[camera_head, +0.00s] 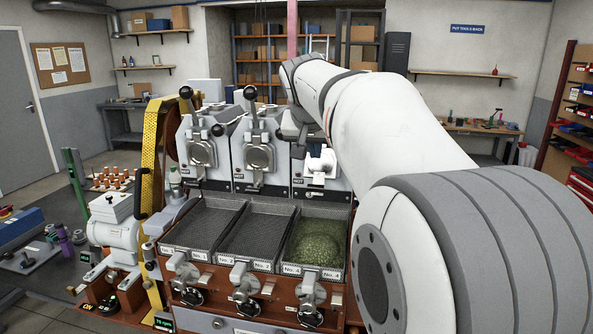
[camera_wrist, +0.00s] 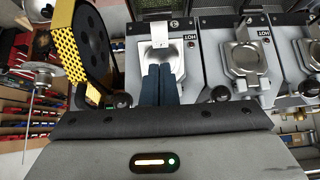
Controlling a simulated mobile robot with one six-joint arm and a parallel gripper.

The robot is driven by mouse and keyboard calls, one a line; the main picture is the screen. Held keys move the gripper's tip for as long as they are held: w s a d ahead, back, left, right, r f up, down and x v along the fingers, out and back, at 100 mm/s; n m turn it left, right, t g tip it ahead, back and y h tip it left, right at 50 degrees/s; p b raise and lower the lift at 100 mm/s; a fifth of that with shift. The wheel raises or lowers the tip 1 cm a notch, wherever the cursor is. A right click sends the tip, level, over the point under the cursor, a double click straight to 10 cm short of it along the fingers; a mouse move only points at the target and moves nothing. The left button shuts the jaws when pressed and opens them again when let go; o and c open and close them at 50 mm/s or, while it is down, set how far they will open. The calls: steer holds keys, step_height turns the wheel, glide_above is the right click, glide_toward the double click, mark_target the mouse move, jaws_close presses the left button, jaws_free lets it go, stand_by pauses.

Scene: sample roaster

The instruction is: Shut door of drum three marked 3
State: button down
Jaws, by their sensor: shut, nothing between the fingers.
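The roaster has three drum heads side by side. The right-hand drum (camera_head: 321,163) in the head view has a pale plate and bowl facing up, unlike the other two; its door looks open. In the wrist view, which is turned upside down, this drum's bright bowl (camera_wrist: 147,50) and plate (camera_wrist: 153,28) lie straight ahead. In the head view my arm hides most of the gripper.
The left drum (camera_head: 203,153) and middle drum (camera_head: 261,156) have round doors that look shut. Levers with black knobs stand above them. Three trays (camera_head: 252,208) sit below, the right one holding green beans. A yellow belt guard (camera_wrist: 62,50) is close beside my gripper in the wrist view.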

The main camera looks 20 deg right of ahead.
step_height(320, 180, down, 6)
steer(key=w+d, duration=0.1)
steer(key=shift+w+f+p, duration=0.2)
steer(key=shift+p, duration=0.2)
steer(key=shift+a, duration=0.15)
steer(key=shift+f, duration=0.15)
